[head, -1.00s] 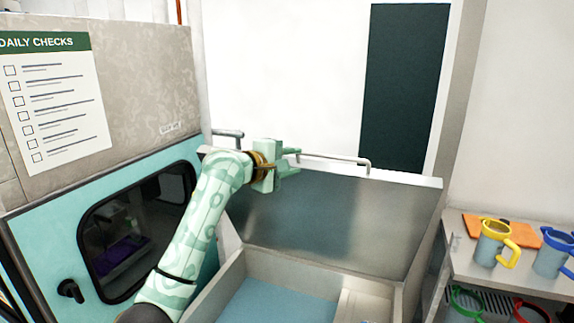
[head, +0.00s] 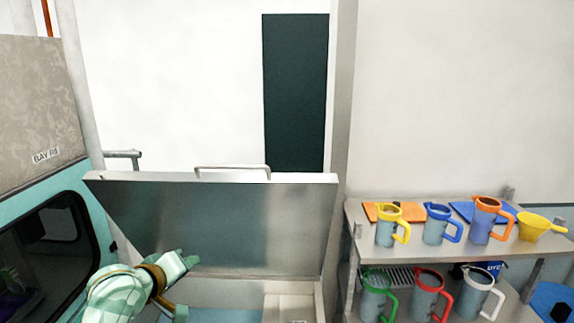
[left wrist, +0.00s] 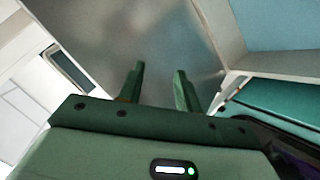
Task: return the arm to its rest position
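My left gripper (head: 186,285) is low at the left of the head view, in front of the raised metal lid (head: 235,225) of a chest. In the left wrist view its two fingers (left wrist: 160,90) stand apart with nothing between them, and the lid's grey inner face (left wrist: 165,40) lies behind them. Whether the gripper touches the lid cannot be told. My right gripper is in neither view.
The chest's open basin (head: 225,315) lies below the lid. A teal cabinet with a dark window (head: 45,245) stands at the left. At the right, a two-tier shelf (head: 352,215) holds several jugs with coloured handles and a yellow funnel (head: 536,227).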

